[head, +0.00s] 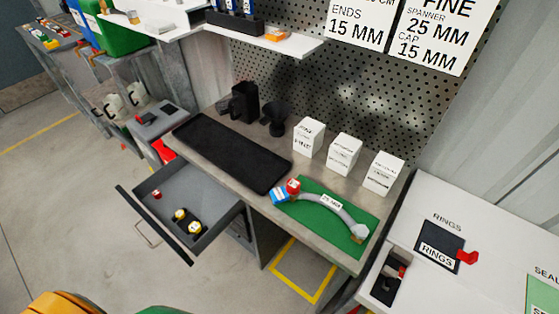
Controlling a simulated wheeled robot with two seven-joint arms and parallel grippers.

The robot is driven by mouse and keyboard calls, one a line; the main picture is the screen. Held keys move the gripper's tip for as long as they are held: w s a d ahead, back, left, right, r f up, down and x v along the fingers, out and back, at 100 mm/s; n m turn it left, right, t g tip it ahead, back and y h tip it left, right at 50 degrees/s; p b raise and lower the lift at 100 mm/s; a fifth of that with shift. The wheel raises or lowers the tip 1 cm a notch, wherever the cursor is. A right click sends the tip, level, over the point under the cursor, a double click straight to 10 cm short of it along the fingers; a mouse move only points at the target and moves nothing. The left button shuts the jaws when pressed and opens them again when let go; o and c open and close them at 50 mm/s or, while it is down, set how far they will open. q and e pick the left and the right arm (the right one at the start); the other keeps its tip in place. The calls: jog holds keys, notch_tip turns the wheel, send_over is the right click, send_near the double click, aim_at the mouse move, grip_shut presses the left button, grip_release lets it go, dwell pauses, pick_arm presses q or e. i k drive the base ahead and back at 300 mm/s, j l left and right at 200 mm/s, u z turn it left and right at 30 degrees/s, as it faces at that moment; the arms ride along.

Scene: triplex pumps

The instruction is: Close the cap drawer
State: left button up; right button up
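The drawer (215,213) under the workbench is pulled open and sticks out to the lower left of the bench. Its dark front panel (135,205) faces left and carries a pale bar handle (147,235). Inside lie a small red cap (157,195) and two yellow-topped caps, one of them (180,214) near the middle on a dark piece. No label shows on the drawer. Neither of my grippers is in view, and nothing is seen touching the drawer or its handle.
The workbench (222,122) holds a black mat (232,152), white boxes (344,154) and a green mat (350,234) with a curved grey hose (325,203). A white table (495,220) stands at right. Open floor (75,215) lies left of the drawer.

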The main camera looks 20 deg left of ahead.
aim_at(183, 186)
jog(key=j+u, duration=0.15)
jog(key=u, duration=1.65)
jog(key=i+j+z, duration=0.1)
jog(key=i+j, duration=0.05)
